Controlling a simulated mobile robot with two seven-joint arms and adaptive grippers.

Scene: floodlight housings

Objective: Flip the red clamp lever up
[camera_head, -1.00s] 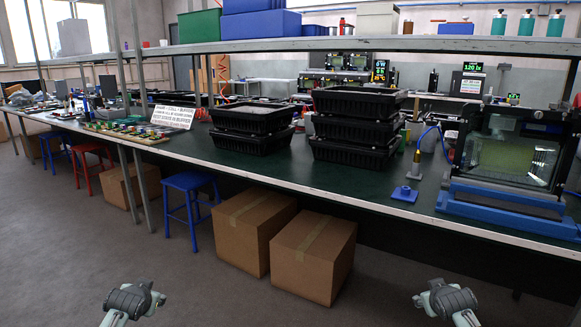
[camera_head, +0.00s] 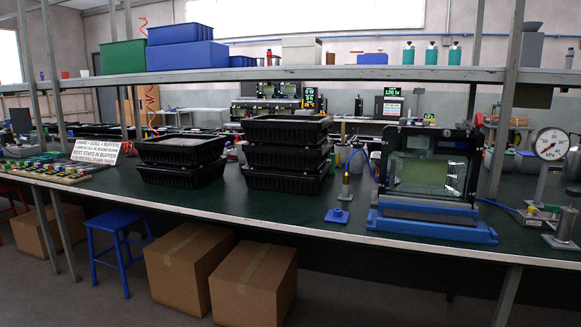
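A test fixture with a clear window in a black frame (camera_head: 431,172) stands on a blue base (camera_head: 425,229) on the right half of the bench. A small red part (camera_head: 479,119) shows at the top right of the fixture's frame. It may be the red clamp lever, but it is too small to tell its shape or whether it is up or down. Neither of my grippers is in view.
The long green bench (camera_head: 225,199) spans the view. Stacked black crates (camera_head: 285,155) stand left of the fixture, a blue-based post (camera_head: 338,215) just left of it, and a dial gauge (camera_head: 551,144) to its right. A shelf (camera_head: 300,74) runs overhead. Cardboard boxes (camera_head: 252,285) sit below.

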